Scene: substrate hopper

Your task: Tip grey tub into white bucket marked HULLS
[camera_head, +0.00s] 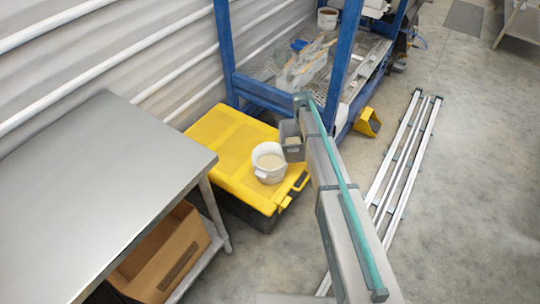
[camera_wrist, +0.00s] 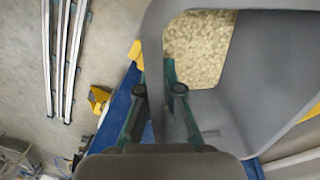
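The grey tub (camera_head: 290,130) is in the air at the end of my arm, close to the upper right of a white bucket (camera_head: 268,162). In the wrist view the tub (camera_wrist: 262,75) holds pale granular material. My gripper (camera_wrist: 156,85) has one finger on each side of the tub's wall and is shut on it. The white bucket stands upright on a yellow lid and has pale material inside. I cannot read any marking on it. The tub's exact tilt is hard to tell.
The yellow-lidded crate (camera_head: 215,135) stands between a steel table (camera_head: 100,180) and a blue frame (camera_head: 226,50). Another white bucket (camera_head: 327,18) is on the frame at the back. A cardboard box (camera_head: 165,255) is under the table. Metal rails (camera_head: 405,150) lie on the floor at right.

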